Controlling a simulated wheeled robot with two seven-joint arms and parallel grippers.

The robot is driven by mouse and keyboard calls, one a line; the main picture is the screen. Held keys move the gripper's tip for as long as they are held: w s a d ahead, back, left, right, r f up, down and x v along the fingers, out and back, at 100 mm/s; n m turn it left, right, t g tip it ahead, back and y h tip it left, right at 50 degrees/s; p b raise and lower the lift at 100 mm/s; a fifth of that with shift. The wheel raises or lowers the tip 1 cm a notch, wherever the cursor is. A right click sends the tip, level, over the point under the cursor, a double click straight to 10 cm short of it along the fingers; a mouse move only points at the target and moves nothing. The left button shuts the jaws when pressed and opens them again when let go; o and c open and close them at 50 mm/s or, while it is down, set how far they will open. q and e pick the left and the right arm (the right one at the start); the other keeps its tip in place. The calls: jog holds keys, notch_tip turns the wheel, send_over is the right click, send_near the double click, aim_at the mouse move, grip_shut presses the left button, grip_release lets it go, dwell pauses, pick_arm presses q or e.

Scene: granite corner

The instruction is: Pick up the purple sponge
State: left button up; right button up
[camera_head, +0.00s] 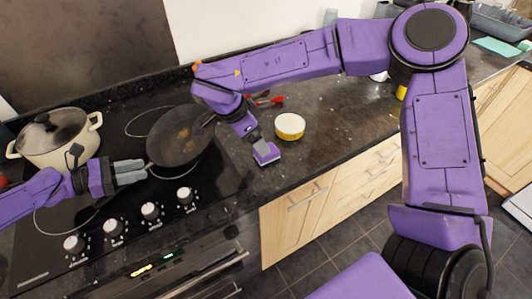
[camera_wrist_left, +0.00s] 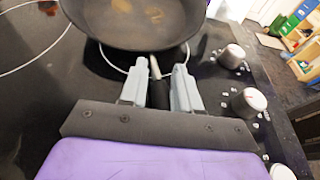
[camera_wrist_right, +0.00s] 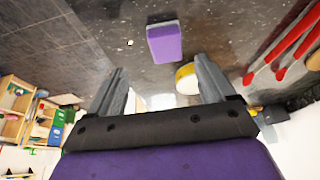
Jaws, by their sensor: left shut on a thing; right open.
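The purple sponge (camera_head: 266,154) lies on the dark granite counter near its front edge, and it has a paler layer along one side. In the right wrist view the sponge (camera_wrist_right: 166,42) lies beyond my fingertips, apart from them. My right gripper (camera_wrist_right: 160,82) is open and empty, with its fingers spread wide. In the head view my right gripper (camera_head: 254,137) is just above and behind the sponge, partly covered by my own arm. My left gripper (camera_head: 130,171) is at the stove, shut on the handle of a dark frying pan (camera_head: 178,137). The handle (camera_wrist_left: 155,68) shows between its fingers.
A round yellow-and-white container (camera_head: 290,127) stands close behind the sponge. Red-handled utensils (camera_wrist_right: 290,45) lie farther back. A lidded cream pot (camera_head: 54,133) stands on the stove at left, with several knobs (camera_head: 150,210) along the stove front. Counter to the sponge's right is clear.

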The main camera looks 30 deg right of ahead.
aim_at(259, 156)
jog(key=x, duration=0.3)
jog(key=shift+d+f, duration=0.1)
jog(key=shift+f, duration=0.15)
jog(key=x, duration=0.5)
jog(key=shift+w+d+r, duration=0.1)
jog(key=shift+w+d, duration=0.15)
jog(key=shift+w, duration=0.15)
jog(key=c, duration=1.2)
